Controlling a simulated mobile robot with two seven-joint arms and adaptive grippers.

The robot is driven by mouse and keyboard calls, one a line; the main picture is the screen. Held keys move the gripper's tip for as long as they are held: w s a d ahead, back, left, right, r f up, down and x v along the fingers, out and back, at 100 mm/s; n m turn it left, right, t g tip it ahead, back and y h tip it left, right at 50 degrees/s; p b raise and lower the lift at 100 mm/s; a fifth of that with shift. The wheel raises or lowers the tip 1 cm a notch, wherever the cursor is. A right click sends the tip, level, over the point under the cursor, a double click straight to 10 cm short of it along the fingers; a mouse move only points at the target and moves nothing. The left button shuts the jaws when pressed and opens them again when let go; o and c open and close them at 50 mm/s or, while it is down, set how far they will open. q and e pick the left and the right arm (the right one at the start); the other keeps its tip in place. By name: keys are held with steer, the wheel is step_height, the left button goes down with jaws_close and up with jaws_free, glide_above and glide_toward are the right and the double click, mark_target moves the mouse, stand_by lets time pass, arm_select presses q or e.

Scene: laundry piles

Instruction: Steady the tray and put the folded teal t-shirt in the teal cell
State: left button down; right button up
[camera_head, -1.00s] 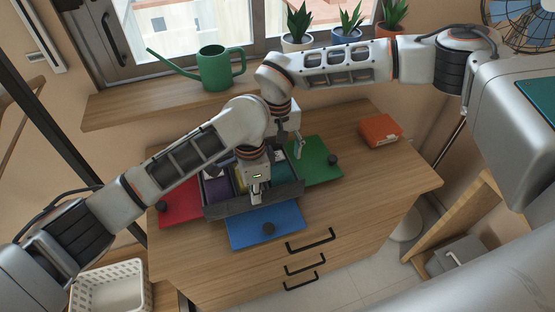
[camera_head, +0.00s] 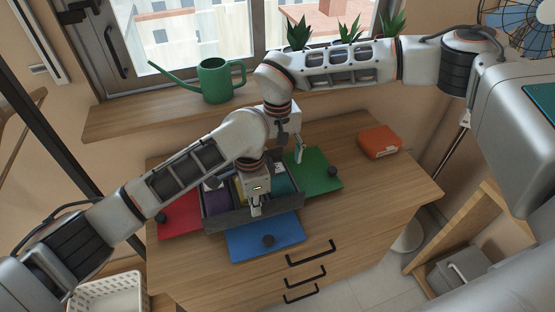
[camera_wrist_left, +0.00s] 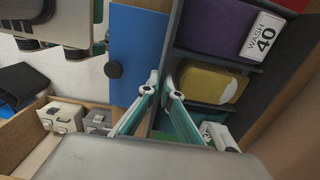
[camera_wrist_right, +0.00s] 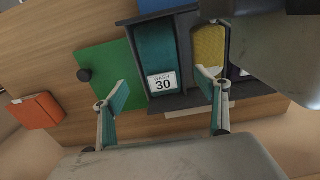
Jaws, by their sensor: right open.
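The dark grey tray (camera_head: 228,222) stands on the wooden dresser, with purple, yellow and teal cells. My left gripper (camera_head: 256,210) is at its front wall; in the left wrist view the fingers (camera_wrist_left: 162,84) straddle this wall and look closed on it. In the right wrist view the teal cell (camera_wrist_right: 157,52) shows a flat teal surface, apparently the folded teal t-shirt, with a "WASH 30" card (camera_wrist_right: 163,82) at its end. My right gripper (camera_wrist_right: 162,88) is open and empty above the tray's teal end; it also shows in the head view (camera_head: 299,152).
Red (camera_head: 180,216), blue (camera_head: 266,240) and green (camera_head: 315,172) panels with black knobs lie around the tray. An orange box (camera_head: 379,142) sits at the dresser's back right. A green watering can (camera_head: 216,82) and potted plants stand on the sill.

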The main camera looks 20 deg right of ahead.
arm_select(q)
steer(key=c, duration=2.2)
jaws_free()
steer(key=shift+r, duration=0.1)
step_height(320, 180, up, 12)
steer(key=shift+f, duration=0.1)
